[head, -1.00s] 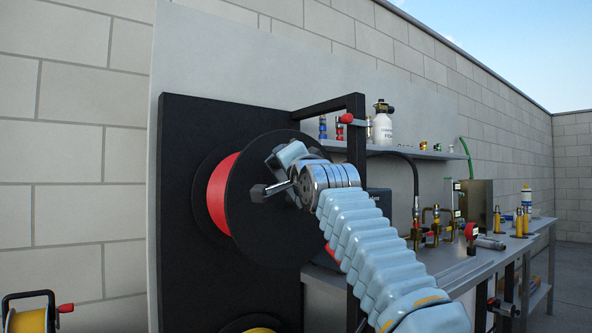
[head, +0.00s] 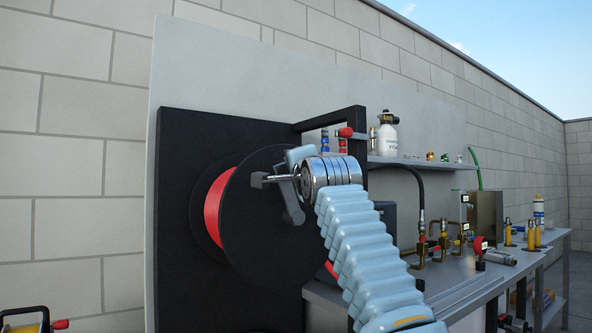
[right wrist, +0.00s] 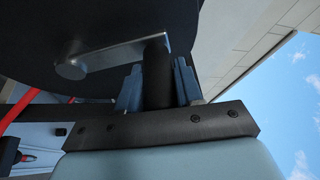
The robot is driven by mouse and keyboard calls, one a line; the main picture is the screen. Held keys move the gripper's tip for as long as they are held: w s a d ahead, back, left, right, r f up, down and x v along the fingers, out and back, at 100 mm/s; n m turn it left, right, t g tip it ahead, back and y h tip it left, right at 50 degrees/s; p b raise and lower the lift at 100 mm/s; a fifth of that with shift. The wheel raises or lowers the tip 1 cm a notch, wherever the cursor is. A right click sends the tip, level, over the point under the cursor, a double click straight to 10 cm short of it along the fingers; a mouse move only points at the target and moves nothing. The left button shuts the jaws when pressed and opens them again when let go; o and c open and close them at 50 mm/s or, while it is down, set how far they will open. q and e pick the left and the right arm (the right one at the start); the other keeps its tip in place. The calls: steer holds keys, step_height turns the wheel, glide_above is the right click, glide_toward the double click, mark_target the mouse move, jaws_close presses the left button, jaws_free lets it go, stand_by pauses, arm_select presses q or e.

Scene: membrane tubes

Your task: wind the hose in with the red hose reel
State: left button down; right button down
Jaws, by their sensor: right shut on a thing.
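The red hose reel, with a red drum (head: 212,208) and a black round side plate (head: 262,225), is mounted on a black upright panel. My right gripper (head: 290,180) is in front of the side plate, its arm coming in from the lower right. In the right wrist view its two blue fingers (right wrist: 157,88) are shut on the black crank handle (right wrist: 156,62). The handle joins a metal crank arm (right wrist: 115,52) in front of the dark plate. My wrist covers part of the plate in the head view. My left gripper is not in view.
A workbench (head: 450,285) with brass fittings (head: 440,245) stands right of the reel. A shelf (head: 420,162) above it carries a white bottle (head: 388,135). A black frame (head: 361,130) rises beside the reel.

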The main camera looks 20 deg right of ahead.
steer(key=shift+a+r, duration=0.1)
steer(key=shift+r, duration=0.05)
steer(key=c, duration=0.8)
jaws_free()
steer(key=shift+a, duration=0.1)
steer(key=s+a+f+b, duration=0.1)
steer(key=s+f+b, duration=0.1)
steer(key=s+b, duration=0.7)
steer(key=shift+s+a, duration=0.15)
steer(key=shift+s, duration=2.2)
steer(key=shift+f, duration=0.1)
